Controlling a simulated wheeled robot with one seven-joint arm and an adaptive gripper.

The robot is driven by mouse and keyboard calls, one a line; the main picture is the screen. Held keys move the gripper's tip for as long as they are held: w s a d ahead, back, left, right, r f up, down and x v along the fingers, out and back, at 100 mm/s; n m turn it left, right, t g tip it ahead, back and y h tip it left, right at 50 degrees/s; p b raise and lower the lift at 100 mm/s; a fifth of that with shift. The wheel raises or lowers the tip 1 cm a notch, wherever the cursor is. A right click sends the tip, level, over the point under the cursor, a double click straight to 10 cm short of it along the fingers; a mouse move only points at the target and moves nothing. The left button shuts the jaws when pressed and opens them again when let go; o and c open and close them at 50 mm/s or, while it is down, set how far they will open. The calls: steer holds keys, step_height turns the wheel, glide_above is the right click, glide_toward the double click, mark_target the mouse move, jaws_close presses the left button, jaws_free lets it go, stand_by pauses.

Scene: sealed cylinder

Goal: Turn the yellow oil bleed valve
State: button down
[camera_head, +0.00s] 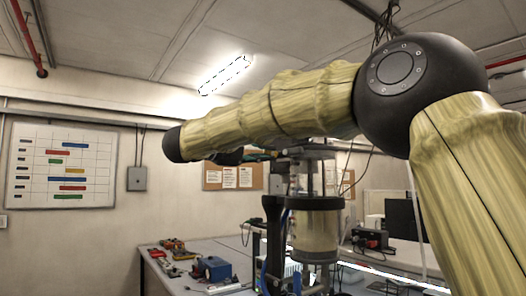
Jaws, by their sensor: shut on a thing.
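The sealed cylinder (316,229) stands upright in a rig with a metal top plate and rods, a little right of the picture's middle. Its body is pale between dark bands. My arm reaches across in front of it and ends at the left in a black joint. A dark part shows just below the arm, left of the rig, with small green and yellowish bits beside it, too small to make out. I cannot make out my gripper's fingers; the arm hides that area. The yellow oil bleed valve cannot be clearly made out.
A grey workbench (176,271) runs below, with a blue device (212,268) and small red and yellow items (172,244). A dark upright post (273,235) stands left of the cylinder. A dark monitor (400,219) is at the right. The wall at the left holds a chart (60,166).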

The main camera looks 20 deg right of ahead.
steer(key=shift+w+f+n, duration=0.1)
steer(key=shift+f+n, duration=0.1)
steer(key=shift+n, duration=0.6)
steer(key=shift+f+n, duration=0.2)
steer(key=shift+n, duration=0.6)
steer(key=c, duration=1.5)
jaws_free()
steer(key=shift+f, duration=0.1)
steer(key=shift+o, duration=0.2)
steer(key=shift+a, duration=0.2)
steer(key=v, duration=1.1)
steer(key=shift+a, duration=0.35)
steer(key=shift+a, duration=0.15)
